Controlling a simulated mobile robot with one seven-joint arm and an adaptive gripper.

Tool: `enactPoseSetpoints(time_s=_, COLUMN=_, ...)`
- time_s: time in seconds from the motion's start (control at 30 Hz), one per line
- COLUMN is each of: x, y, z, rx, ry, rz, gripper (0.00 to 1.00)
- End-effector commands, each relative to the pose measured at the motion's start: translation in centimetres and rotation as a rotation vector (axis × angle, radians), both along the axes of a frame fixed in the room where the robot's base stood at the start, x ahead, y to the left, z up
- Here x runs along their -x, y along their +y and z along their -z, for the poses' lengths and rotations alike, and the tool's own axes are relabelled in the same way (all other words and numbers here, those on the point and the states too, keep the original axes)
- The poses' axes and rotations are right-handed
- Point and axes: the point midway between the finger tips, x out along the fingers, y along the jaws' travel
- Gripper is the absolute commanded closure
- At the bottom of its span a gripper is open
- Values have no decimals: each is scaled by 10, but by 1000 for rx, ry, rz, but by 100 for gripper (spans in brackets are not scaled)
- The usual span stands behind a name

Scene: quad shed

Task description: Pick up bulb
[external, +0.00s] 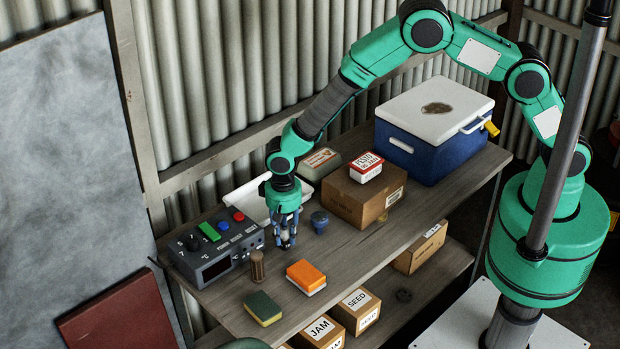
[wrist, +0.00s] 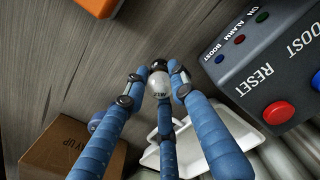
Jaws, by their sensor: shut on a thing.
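My gripper (wrist: 156,84) has blue padded fingers and is shut on a small white bulb (wrist: 159,86) with a dark base, seen in the wrist view. The bulb sits between the fingertips, with faint print on its glass. In the external view my gripper (external: 284,240) points down over the wooden bench (external: 345,262), just right of the control box. I cannot tell whether the bulb touches the bench.
The control box (external: 222,255) with coloured buttons stands at left, a white tray (external: 247,200) behind the gripper. A brown cylinder (external: 257,266), an orange-and-white sponge (external: 306,275), a blue jar (external: 319,221) and a cardboard box (external: 357,201) stand nearby. A blue cooler (external: 425,150) is at back right.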

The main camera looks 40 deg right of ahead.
Motion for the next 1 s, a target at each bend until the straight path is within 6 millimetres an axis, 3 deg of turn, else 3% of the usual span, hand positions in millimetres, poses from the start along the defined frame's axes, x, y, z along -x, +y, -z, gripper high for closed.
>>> enactPoseSetpoints(time_s=0.33, x=0, y=0, z=-37, rx=-2, ry=-2, rz=0, gripper=100)
enactPoseSetpoints(time_s=1.0, x=90, y=-78, z=-44, rx=1, ry=0, rz=0, gripper=100)
